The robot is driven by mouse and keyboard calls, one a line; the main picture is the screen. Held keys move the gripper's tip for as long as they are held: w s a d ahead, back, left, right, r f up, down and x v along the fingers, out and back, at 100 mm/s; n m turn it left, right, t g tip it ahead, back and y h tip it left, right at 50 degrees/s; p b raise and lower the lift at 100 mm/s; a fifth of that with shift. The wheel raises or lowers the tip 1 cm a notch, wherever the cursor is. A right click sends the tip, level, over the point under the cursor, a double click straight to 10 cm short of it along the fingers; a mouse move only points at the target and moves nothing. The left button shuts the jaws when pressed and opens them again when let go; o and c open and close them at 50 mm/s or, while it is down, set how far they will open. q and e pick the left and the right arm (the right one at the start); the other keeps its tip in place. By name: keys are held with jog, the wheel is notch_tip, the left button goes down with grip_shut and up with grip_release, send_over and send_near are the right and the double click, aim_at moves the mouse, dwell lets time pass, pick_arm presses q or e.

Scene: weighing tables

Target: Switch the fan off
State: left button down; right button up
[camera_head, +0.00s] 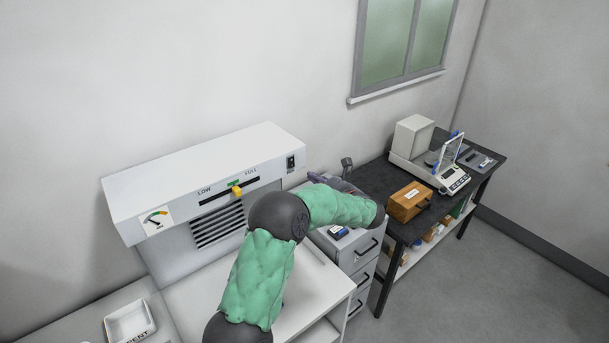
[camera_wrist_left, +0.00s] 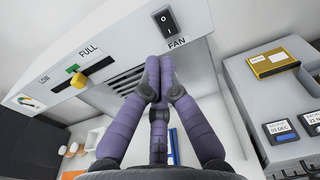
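The fan switch (camera_head: 291,162) is a black rocker at the right end of the hood's front panel. In the left wrist view the fan switch (camera_wrist_left: 165,19) shows large, with O and I marks and FAN printed below. I cannot tell which side is pressed in. My left gripper (camera_wrist_left: 153,74) has its purple fingers together, empty, a little below the switch and apart from it. In the head view the left gripper (camera_head: 316,179) is partly hidden behind my green forearm, just right of the hood. My right gripper is not in view.
The hood (camera_head: 150,195) has a yellow slider knob (camera_head: 238,191) between LOW and FULL, a dial (camera_head: 156,219) and a grille (camera_head: 217,225). A grey drawer cabinet (camera_head: 357,254) stands right of it. The dark table (camera_head: 378,179) holds a wooden box (camera_head: 408,202) and a balance (camera_head: 452,180).

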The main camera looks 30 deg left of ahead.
pick_arm(q)
jog(key=v, duration=0.3)
jog(key=shift+s+d+r, duration=0.15)
dwell(0.3)
